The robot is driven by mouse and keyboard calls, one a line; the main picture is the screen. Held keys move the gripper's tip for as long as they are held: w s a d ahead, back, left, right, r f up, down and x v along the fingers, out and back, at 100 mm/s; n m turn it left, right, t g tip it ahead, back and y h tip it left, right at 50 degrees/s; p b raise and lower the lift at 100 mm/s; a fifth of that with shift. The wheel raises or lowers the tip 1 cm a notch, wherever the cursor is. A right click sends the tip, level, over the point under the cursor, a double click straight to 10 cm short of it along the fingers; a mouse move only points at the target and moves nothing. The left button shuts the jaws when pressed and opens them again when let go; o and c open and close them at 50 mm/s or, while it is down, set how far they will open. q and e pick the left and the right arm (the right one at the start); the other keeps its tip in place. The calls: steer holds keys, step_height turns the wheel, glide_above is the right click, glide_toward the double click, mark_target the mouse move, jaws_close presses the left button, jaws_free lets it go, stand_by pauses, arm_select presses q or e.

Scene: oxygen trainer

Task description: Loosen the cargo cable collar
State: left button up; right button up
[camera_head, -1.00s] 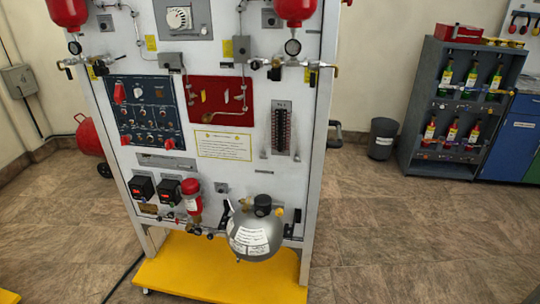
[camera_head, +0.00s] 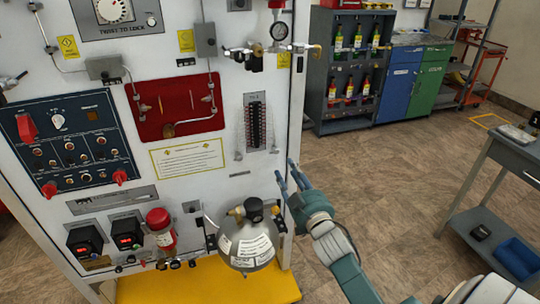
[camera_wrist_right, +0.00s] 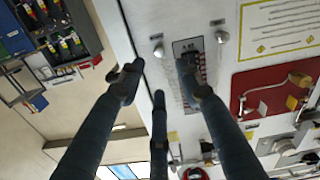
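The training panel (camera_head: 215,150) stands in front of me, white with fittings. No part of it can be told for certain as the cargo cable collar. My right gripper (camera_head: 286,172) is at the panel's right edge, above and right of the grey tank (camera_head: 246,243). Its fingers are spread, with nothing between them. In the right wrist view the open fingers (camera_wrist_right: 160,90) point at the panel. One finger overlaps the dark slotted strip (camera_wrist_right: 186,55) in that view; contact cannot be told. The strip also shows in the head view (camera_head: 255,124). My left gripper is out of view.
A red cylinder (camera_head: 160,231) and two dark boxes with red displays (camera_head: 128,233) are low on the panel. The yellow base (camera_head: 200,286) juts out below. A grey table (camera_head: 515,153) stands at right. Open floor (camera_head: 400,170) lies between.

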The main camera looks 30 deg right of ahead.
mark_target(277, 152)
steer(key=x, duration=0.9)
steer(key=shift+w+f+p, duration=0.1)
steer(key=shift+w+p, duration=0.15)
steer(key=shift+p, duration=0.1)
jaws_close()
